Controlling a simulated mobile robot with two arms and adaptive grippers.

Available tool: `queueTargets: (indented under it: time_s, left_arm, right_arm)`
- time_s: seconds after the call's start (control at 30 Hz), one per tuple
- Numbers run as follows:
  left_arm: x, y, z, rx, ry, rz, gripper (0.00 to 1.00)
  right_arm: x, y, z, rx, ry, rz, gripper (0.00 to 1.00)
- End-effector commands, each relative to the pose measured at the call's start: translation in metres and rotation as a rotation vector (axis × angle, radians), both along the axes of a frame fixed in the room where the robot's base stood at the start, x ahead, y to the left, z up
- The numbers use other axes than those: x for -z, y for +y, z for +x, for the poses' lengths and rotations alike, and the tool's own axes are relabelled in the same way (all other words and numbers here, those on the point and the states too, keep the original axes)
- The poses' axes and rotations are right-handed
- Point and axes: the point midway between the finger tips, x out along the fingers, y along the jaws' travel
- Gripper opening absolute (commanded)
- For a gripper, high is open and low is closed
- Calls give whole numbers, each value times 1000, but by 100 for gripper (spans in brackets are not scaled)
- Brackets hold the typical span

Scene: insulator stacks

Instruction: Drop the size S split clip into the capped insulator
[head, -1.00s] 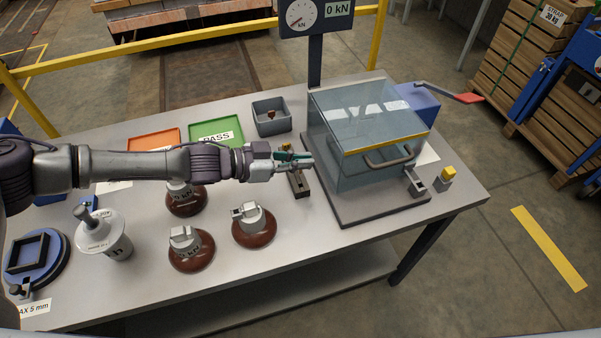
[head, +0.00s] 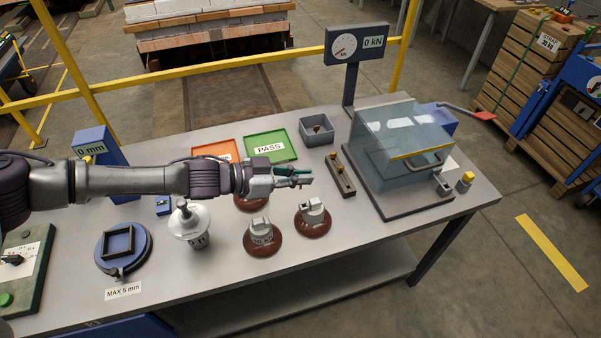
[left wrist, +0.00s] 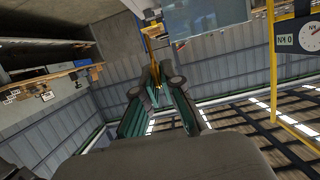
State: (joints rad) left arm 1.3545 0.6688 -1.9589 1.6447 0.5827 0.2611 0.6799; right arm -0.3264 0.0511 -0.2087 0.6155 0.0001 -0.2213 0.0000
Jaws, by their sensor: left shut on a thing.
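My left gripper (head: 306,176) is shut, held above the table behind the front insulators. In the left wrist view its green-padded fingers (left wrist: 156,88) close on a thin brass-coloured piece (left wrist: 152,45), which looks like the split clip; its size mark cannot be read. Two brown insulators with grey metal caps, one at front left (head: 262,238) and one at right (head: 312,218), stand upright on the table. A third brown insulator (head: 250,203) is partly hidden behind my left arm. I cannot tell which one is meant. My right gripper is out of view.
An orange tray (head: 205,149), a green PASS tray (head: 284,153) and a grey bin (head: 303,127) with a small brown piece lie at the back. A dark slotted block (head: 341,178) and a clear-covered test box (head: 392,150) stand right. A blue round fixture (head: 138,262) stands left.

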Motion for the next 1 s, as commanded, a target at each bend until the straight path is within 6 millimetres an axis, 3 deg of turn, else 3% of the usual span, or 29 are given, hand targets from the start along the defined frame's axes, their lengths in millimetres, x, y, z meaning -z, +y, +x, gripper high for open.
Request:
queueTargets:
  time_s: [0.2, 0.33, 0.43, 0.7, 1.0]
  left_arm:
    - [1, 0, 0, 1, 0, 0, 0]
    - [0, 0, 0, 1, 1, 0, 0]
    - [-2, 0, 0, 1, 1, 0, 0]
    - [31, -1, 0, 1, 1, 1, 0]
    - [54, -1, 0, 1, 0, 0, 0]
  right_arm:
    - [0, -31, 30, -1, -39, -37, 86]
    - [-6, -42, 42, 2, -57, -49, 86]
    - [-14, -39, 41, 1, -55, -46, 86]
    - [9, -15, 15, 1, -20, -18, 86]
    - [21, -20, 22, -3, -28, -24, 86]
